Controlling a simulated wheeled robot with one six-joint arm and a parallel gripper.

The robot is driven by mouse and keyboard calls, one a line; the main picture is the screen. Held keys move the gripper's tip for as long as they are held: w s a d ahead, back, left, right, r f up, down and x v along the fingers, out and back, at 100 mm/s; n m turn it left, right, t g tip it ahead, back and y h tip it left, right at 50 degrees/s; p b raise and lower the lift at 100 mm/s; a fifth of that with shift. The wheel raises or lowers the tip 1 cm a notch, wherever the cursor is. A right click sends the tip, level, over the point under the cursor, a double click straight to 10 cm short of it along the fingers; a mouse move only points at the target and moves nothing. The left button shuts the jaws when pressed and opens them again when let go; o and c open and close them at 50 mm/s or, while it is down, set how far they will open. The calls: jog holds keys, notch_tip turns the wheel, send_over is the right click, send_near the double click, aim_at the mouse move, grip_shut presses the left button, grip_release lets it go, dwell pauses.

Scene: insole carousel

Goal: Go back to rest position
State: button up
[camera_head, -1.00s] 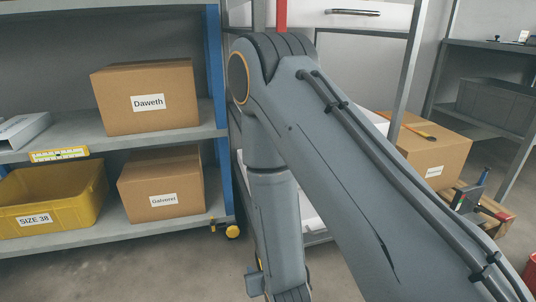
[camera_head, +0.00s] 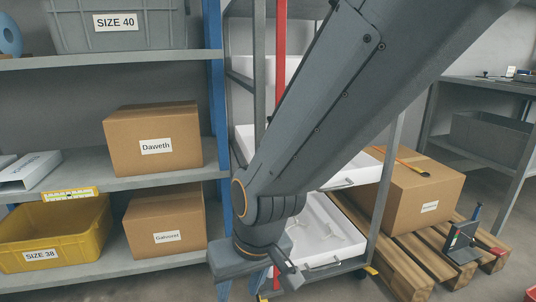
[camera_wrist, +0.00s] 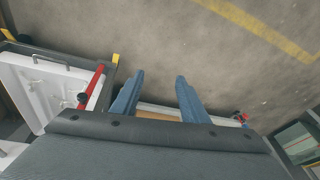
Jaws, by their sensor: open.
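My gripper shows in the wrist view (camera_wrist: 158,92). Its two blue-grey fingers are spread apart with nothing between them, above bare concrete floor. In the head view my arm crosses the middle and bends down in front of the carousel rack (camera_head: 281,130). The end of the arm is low, in front of the rack's left part, and the fingers cannot be made out there. White trays (camera_head: 322,235) sit in the rack, partly hidden by my arm. A white tray also shows at the left of the wrist view (camera_wrist: 32,82).
A shelf at left holds the Daweth box (camera_head: 153,140), another cardboard box (camera_head: 165,222), a yellow SIZE 38 bin (camera_head: 55,235) and a grey SIZE 40 bin (camera_head: 120,30). At right a carton (camera_head: 425,195) stands on a wooden pallet (camera_head: 420,262). The wrist view shows open floor (camera_wrist: 200,45).

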jog(key=s+d+r+n+g+p, duration=0.1)
jog(key=s+d+r+g+p, duration=0.2)
jog(key=s+r, duration=0.7)
jog(key=d+r+m+h+p, duration=0.1)
jog(key=d+r+m+p, duration=0.2)
jog(key=d+r+p, duration=0.8)
jog(key=d+r+m+t+h+p, duration=0.1)
jog(key=d+r+m+p, duration=0.2)
jog(key=d+r+p, duration=0.7)
notch_tip(320, 180, up, 7)
jog(key=p, duration=1.5)
jog(key=shift+d+m+p, duration=0.3)
jog(key=shift+d+p, duration=0.05)
jog(key=shift+f, duration=0.1)
jog(key=shift+c, duration=1.2)
jog(key=shift+s+a, duration=0.1)
jog(key=shift+a, duration=0.05)
